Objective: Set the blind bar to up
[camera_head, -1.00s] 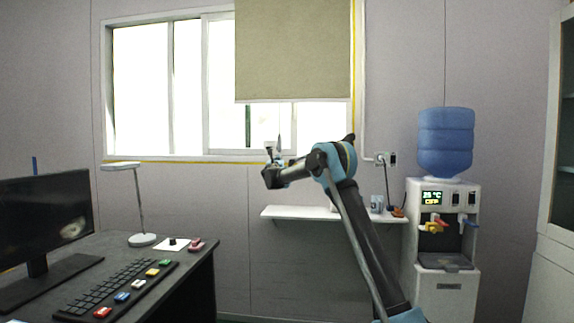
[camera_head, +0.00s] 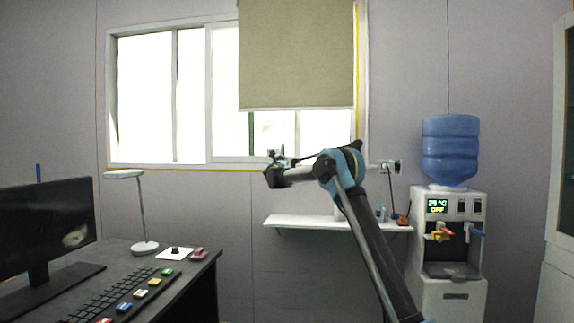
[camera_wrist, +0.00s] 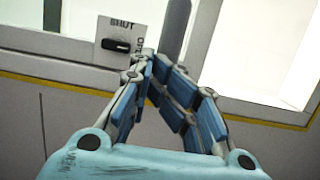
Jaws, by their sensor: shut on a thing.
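The tan roller blind (camera_head: 296,55) hangs over the right part of the window, its lower edge a little below mid-window. The blind bar is a thin grey bar; in the wrist view it (camera_wrist: 175,28) rises from between my fingertips. My gripper (camera_wrist: 160,66) is shut on it. In the head view my gripper (camera_head: 276,158) is small, in front of the window sill below the blind. The bar's lower end is hidden by my fingers.
A plate with a black handle and SHUT lettering (camera_wrist: 120,38) is close left of my fingers. A wall shelf (camera_head: 300,222) is below my arm. A water dispenser (camera_head: 450,235) stands right, a desk with monitor (camera_head: 48,220) and lamp (camera_head: 142,210) left.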

